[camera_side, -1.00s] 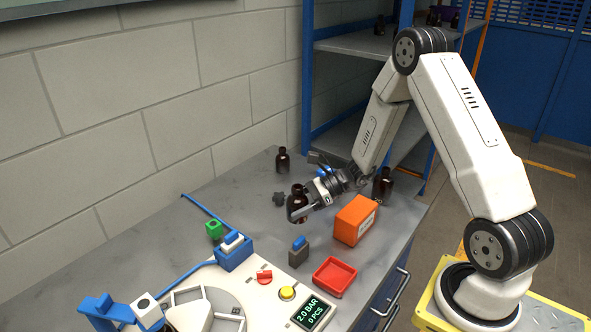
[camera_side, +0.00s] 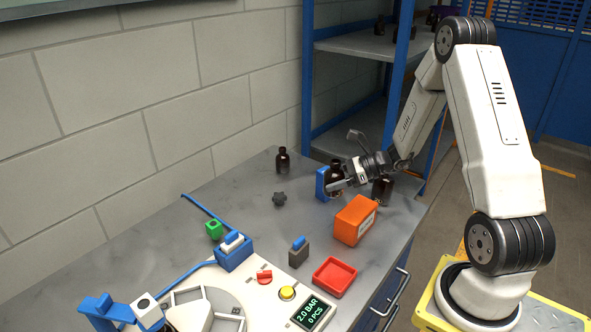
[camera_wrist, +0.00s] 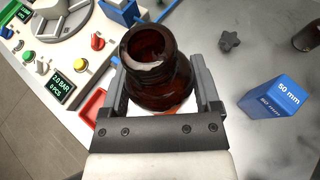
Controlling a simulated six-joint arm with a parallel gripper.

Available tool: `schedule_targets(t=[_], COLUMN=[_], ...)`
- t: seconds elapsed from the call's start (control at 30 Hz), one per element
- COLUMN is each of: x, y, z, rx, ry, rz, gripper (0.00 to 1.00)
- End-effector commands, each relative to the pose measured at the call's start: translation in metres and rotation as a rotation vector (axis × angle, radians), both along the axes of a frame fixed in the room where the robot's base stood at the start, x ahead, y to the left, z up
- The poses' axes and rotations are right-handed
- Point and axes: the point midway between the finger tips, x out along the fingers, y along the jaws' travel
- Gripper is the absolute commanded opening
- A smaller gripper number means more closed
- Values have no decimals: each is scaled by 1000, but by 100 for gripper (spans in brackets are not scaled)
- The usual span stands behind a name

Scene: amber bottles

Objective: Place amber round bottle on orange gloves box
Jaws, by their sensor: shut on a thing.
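An amber round bottle (camera_side: 335,178) is upright between the jaws of my gripper (camera_side: 345,166), which is shut on it. In the side view it is held up behind the orange gloves box (camera_side: 350,222), in front of a blue block. In the wrist view the bottle (camera_wrist: 158,62) shows its open neck from above, between both fingers of my gripper (camera_wrist: 162,92). Only a sliver of orange shows below the bottle there; the rest of the box is hidden. The top of the box is bare in the side view.
A blue block (camera_side: 322,184) marked 50 mm and a dark star knob (camera_side: 279,198) stand near. Other dark bottles stand at the back (camera_side: 282,160) and right of the held one (camera_side: 382,190).

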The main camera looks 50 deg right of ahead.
Motion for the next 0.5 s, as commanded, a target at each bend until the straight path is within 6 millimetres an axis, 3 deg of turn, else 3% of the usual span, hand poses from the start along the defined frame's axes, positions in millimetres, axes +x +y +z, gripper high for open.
schedule_targets(t=[0.2, 0.5], x=[-15, -18], y=[-29, -34], z=[8, 8], rx=[0, 1], ry=[0, 1], rz=[-76, -89], gripper=[17, 17])
